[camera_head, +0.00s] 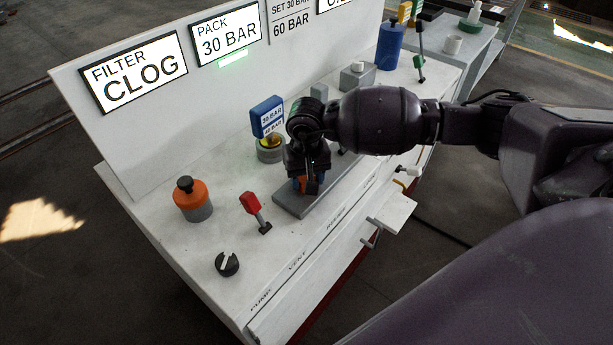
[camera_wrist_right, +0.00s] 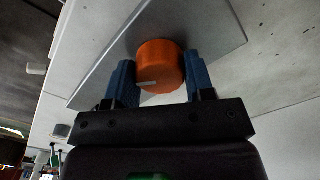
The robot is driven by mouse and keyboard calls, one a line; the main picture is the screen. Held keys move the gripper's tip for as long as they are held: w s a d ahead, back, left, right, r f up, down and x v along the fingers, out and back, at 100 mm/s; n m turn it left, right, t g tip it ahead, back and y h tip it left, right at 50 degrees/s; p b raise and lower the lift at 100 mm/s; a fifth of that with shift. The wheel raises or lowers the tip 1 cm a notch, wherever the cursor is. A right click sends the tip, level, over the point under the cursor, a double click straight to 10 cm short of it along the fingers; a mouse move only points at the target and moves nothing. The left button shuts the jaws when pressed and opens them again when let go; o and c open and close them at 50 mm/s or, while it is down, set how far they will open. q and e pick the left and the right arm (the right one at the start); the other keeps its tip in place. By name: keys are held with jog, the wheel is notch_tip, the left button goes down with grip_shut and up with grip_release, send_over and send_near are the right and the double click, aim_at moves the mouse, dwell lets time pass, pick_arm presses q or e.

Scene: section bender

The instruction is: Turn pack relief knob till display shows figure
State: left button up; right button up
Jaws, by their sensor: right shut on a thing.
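The orange knob (camera_wrist_right: 162,62) sits on a grey plate (camera_wrist_right: 220,35) and has a short pale pointer mark near its lower left edge in the wrist view. My right gripper (camera_wrist_right: 160,78) has its two blue fingers on either side of the knob, shut on it. In the head view the right gripper (camera_head: 308,182) comes down over the grey plate (camera_head: 290,205) and hides most of the knob. The pack display (camera_head: 226,35) reads PACK 30 BAR, with a lit green strip (camera_head: 233,60) below it. My left gripper is not in view.
Left of the gripper stand an orange-topped cylinder (camera_head: 192,200), a red-handled lever (camera_head: 252,208) and a black rotary switch (camera_head: 227,264). A blue tag (camera_head: 268,117) stands close behind the gripper. Another display (camera_head: 133,79) reads FILTER CLOG; a third (camera_head: 290,20) reads SET 30 BAR, 60 BAR.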

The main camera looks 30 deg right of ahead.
aim_at(306, 177)
jog(key=o, duration=0.9)
notch_tip(306, 177, up, 10)
jog(key=shift+f+p, duration=0.2)
jog(key=shift+p, duration=0.3)
jog(key=shift+r, duration=0.65)
